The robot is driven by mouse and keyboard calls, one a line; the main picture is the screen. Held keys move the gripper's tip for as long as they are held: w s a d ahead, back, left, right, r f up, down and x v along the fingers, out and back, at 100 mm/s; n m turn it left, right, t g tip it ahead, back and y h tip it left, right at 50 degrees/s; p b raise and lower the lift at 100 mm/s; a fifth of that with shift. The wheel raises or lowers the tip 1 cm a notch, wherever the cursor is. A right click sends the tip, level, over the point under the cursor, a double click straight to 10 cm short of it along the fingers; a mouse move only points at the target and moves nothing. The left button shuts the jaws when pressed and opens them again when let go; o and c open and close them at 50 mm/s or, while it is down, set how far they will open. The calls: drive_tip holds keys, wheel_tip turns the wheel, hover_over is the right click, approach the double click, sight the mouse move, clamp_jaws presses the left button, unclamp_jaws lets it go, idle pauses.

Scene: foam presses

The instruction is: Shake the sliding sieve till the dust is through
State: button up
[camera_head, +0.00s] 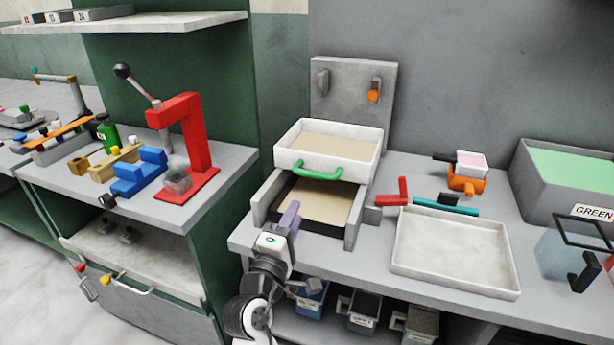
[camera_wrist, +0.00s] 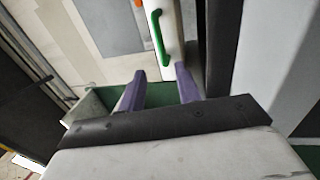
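The sliding sieve (camera_head: 286,156) is a white box with a green handle (camera_head: 318,174) on its front wall. It sits raised over a grey frame (camera_head: 357,214), and a beige layer (camera_head: 328,147) shows inside it. A dark-edged tray with a beige surface (camera_head: 318,204) lies beneath. My gripper (camera_head: 291,213) is in front of and below the handle, apart from it. In the wrist view its purple fingers (camera_wrist: 160,78) are spread with nothing held between them, and the green handle (camera_wrist: 157,39) shows beyond the tips.
A grey back plate (camera_head: 338,86) with an orange knob stands behind the sieve. A white shallow tray (camera_head: 405,241) lies on the bench to the right, with red and teal parts behind it. A red press (camera_head: 196,135) stands on the left bench. Labelled bins (camera_head: 363,312) sit below.

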sight(313, 177)
drive_tip(key=p+x, duration=0.4)
drive_tip(key=x, duration=0.8)
drive_tip(key=shift+d+r, duration=0.15)
drive_tip(key=shift+w+d, duration=0.15)
drive_tip(key=shift+w, duration=0.6)
drive_tip(key=shift+c, duration=0.2)
clamp_jaws()
